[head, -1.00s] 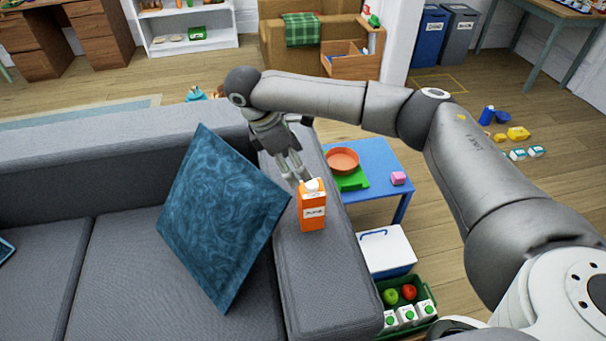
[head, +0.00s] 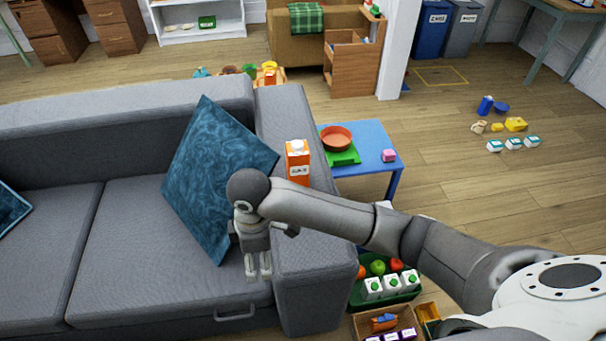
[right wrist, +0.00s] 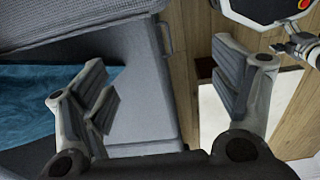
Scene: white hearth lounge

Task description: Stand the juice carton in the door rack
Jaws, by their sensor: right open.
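The orange juice carton (head: 298,163) with a white cap stands upright on the grey sofa's right armrest (head: 300,255) in the head view. My right gripper (head: 258,276) is open and empty, pointing down in front of the armrest's inner side, nearer to me than the carton and apart from it. In the right wrist view my open fingers (right wrist: 162,78) have nothing between them but sofa and floor behind; the carton does not show there. I cannot make out a door rack in either view. My left gripper is not in view.
A blue pillow (head: 213,175) leans on the sofa beside the armrest. A blue table (head: 375,140) with an orange bowl (head: 336,138) stands to the right. A green crate (head: 405,293) of fruit and small cartons is on the floor.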

